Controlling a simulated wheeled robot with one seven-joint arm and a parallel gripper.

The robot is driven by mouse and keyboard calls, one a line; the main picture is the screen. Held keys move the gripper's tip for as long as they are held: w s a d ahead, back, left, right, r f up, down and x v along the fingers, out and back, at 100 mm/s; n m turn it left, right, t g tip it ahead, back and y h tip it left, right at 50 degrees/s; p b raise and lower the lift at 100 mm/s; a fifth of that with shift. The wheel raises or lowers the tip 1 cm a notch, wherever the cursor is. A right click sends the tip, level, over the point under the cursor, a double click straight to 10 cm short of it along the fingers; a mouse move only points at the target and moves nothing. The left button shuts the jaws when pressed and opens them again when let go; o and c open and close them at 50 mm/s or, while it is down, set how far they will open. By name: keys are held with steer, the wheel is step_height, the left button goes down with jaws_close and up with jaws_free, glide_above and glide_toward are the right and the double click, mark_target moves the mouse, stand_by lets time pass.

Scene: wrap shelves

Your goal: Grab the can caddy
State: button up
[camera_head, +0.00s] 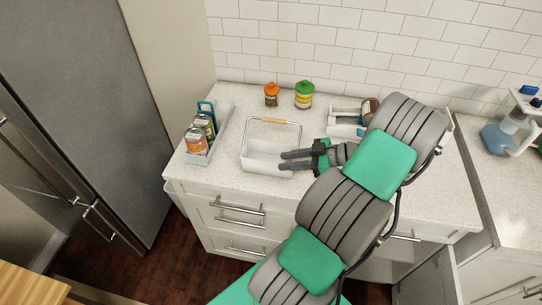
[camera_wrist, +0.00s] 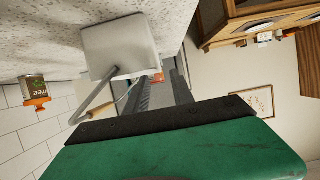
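A white open caddy (camera_head: 262,162) with a wire handle and wooden grip (camera_head: 268,121) stands empty on the counter. A long grey caddy (camera_head: 218,143) with a teal handle holds several cans (camera_head: 197,142) to its left. Nothing is between the fingers.
An orange-lidded jar (camera_head: 271,95) and a green-lidded jar (camera_head: 304,95) stand behind the caddy near the tiled wall. Another white holder (camera_head: 346,120) with items stands to the right, partly behind my arm. A fridge (camera_head: 85,110) stands at left. Bare counter lies in front.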

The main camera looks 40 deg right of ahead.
mark_target(271, 163)
steer(key=shift+s+d+f+b, duration=0.35)
steer(key=shift+f+b, duration=0.2)
steer(key=shift+b, duration=0.25)
steer(key=b+x, duration=0.4)
steer(key=x, duration=0.2)
steer(key=shift+w+a+b, duration=0.3)
steer(key=shift+w, duration=0.05)
steer(key=shift+w+r, duration=0.1)
steer(key=shift+w, duration=0.05)
jaws_close()
steer(key=shift+r, duration=0.1)
